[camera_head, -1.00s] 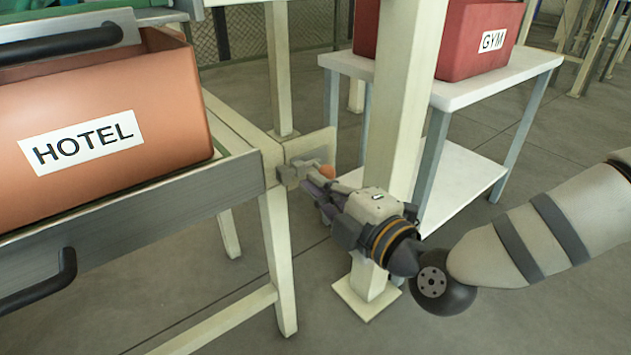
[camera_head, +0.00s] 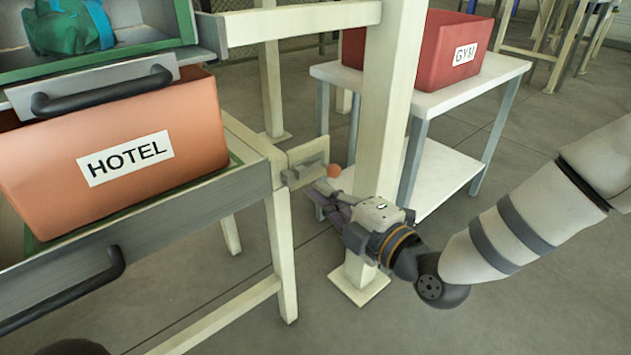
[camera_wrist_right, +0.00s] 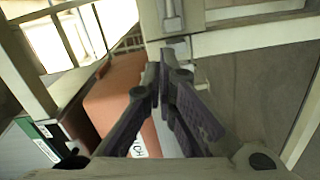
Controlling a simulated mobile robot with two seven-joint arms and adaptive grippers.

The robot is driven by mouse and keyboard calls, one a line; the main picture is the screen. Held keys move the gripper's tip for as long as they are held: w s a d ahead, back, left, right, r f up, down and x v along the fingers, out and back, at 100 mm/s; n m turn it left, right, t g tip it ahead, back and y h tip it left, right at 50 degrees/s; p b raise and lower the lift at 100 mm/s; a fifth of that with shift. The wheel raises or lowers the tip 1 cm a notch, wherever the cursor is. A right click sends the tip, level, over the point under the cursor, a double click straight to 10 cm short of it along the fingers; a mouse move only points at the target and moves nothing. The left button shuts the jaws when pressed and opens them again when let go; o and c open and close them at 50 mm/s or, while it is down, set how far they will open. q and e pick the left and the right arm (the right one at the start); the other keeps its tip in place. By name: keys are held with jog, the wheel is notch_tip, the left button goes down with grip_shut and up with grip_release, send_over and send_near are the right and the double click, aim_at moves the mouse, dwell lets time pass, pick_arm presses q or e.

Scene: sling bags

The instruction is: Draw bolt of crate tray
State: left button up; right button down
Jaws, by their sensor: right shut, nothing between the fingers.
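The crate tray (camera_head: 190,208) is a grey metal drawer at the left, holding an orange crate (camera_head: 60,190) labelled HOTEL. At its right end, on the rack's corner, a cream plate (camera_head: 303,156) carries the grey bolt (camera_head: 300,175) with a round orange knob (camera_head: 334,171). My right gripper (camera_head: 322,190) is shut and empty, just below the knob and seemingly apart from it. In the right wrist view the closed fingers (camera_wrist_right: 166,75) point toward the plate, where a metal bar (camera_wrist_right: 173,20) shows. My left gripper is not in view.
A cream post (camera_head: 385,110) stands right behind my right gripper. Beyond it, a white table (camera_head: 445,100) bears a red GYM crate (camera_head: 430,45). An upper tray (camera_head: 150,58) with a green bag (camera_head: 75,25) overhangs the HOTEL crate. Floor at the lower right is open.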

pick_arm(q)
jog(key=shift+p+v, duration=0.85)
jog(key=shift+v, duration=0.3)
pick_arm(e)
jog(key=v, duration=0.6)
jog(key=shift+d+f, duration=0.15)
jog(key=shift+d, duration=0.4)
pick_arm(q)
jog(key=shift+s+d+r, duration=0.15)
pick_arm(e)
jog(key=shift+s, duration=0.1)
